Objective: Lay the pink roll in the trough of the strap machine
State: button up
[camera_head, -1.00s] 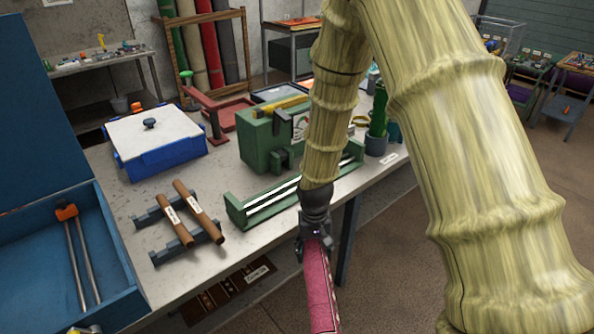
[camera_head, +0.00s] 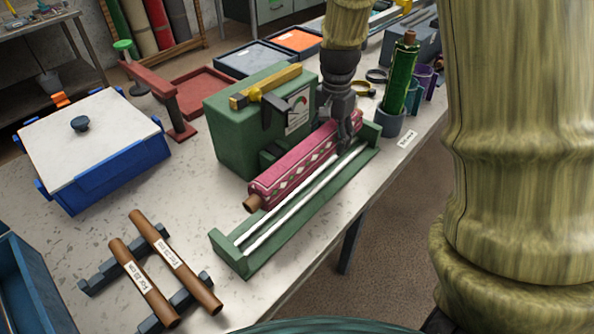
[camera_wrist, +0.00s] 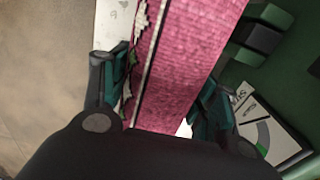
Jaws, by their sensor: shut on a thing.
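The pink roll (camera_head: 296,170) has a white diamond pattern and a brown core end at its near left. It lies lengthwise along the strap machine (camera_head: 258,118), a green block with a gauge. The machine's green trough (camera_head: 300,215) with white strips runs just in front of and beneath the roll. My gripper (camera_head: 342,138) is shut on the roll near its far right end. In the wrist view the fingers (camera_wrist: 160,95) sit on both sides of the pink roll (camera_wrist: 185,60). Whether the roll touches the trough I cannot tell.
Two brown tubes (camera_head: 158,260) lie on a dark rack at front left. A blue box with a white lid (camera_head: 92,148) stands behind them. A green roll (camera_head: 402,75) stands in a holder by the trough's right end. The table's front edge runs close to the trough.

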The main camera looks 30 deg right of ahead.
jog(key=shift+w+d+r, duration=0.1)
jog(key=shift+w+d, duration=0.05)
jog(key=shift+w, duration=0.1)
jog(key=shift+f, duration=0.2)
jog(key=shift+f+p, duration=0.75)
jog(key=shift+f, duration=3.9)
jog(key=o, duration=1.6)
jog(key=shift+r, duration=0.1)
notch_tip(320, 180, up, 12)
jog(key=shift+f+b, duration=0.1)
jog(key=shift+b, duration=0.6)
